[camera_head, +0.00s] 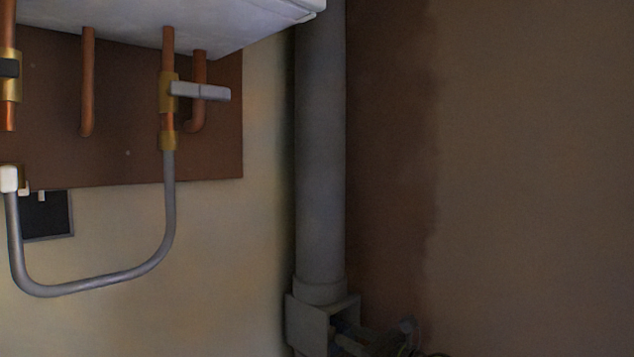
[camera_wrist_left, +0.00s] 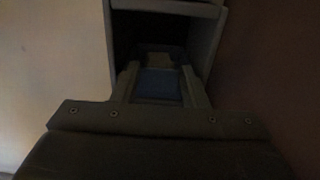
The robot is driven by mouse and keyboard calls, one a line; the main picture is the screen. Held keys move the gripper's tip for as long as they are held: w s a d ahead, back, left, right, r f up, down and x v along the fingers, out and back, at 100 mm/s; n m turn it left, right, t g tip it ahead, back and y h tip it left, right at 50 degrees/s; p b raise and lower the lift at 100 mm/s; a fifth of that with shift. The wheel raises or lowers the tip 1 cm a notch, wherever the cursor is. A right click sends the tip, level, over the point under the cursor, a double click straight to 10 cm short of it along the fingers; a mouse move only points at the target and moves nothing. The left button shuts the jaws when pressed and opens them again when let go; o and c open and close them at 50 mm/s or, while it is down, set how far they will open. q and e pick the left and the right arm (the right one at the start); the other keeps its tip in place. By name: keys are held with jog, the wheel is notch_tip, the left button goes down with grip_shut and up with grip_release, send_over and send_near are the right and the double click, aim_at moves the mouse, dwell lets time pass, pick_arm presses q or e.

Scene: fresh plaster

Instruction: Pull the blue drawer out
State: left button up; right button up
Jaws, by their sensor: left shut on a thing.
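The blue drawer (camera_wrist_left: 158,86) shows in the left wrist view as a dim blue panel between the two fingers. My left gripper (camera_wrist_left: 160,70) is shut on it, one finger on each side. The drawer sits in front of a dark opening in a grey housing (camera_wrist_left: 211,42). The picture is dark, and how far the drawer stands out is hard to tell. In the head view a grey box (camera_head: 308,325) stands at the foot of a vertical pipe, with dark arm parts beside it at the bottom edge; the drawer cannot be made out there. My right gripper is not in view.
A thick grey vertical pipe (camera_head: 320,150) runs down to the box. At left, a white unit (camera_head: 170,22) with copper pipes hangs on a brown board (camera_head: 60,110), with a looped grey hose (camera_head: 95,285) below. The brown wall at right is bare.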

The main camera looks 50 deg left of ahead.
pick_arm(q)
jog(key=shift+w+d+f+b, duration=0.1)
jog(key=shift+d+f+b, duration=0.05)
jog(key=shift+d, duration=0.95)
jog(key=shift+w+d+f+b, duration=0.1)
jog(key=shift+d+b, duration=0.05)
jog(key=shift+d, duration=0.9)
jog(key=shift+w+d+b, duration=0.15)
jog(key=shift+d+b, duration=0.15)
jog(key=shift+d, duration=0.9)
jog(key=shift+w+d+b, duration=0.1)
jog(key=shift+d+b, duration=0.15)
jog(key=shift+d, duration=0.9)
jog(key=o, duration=0.7)
jog(key=shift+a, duration=0.1)
jog(key=shift+o, duration=0.2)
jog(key=shift+r, duration=0.1)
jog(key=d+b, duration=0.1)
jog(key=d, duration=0.5)
jog(key=shift+w+b, duration=0.35)
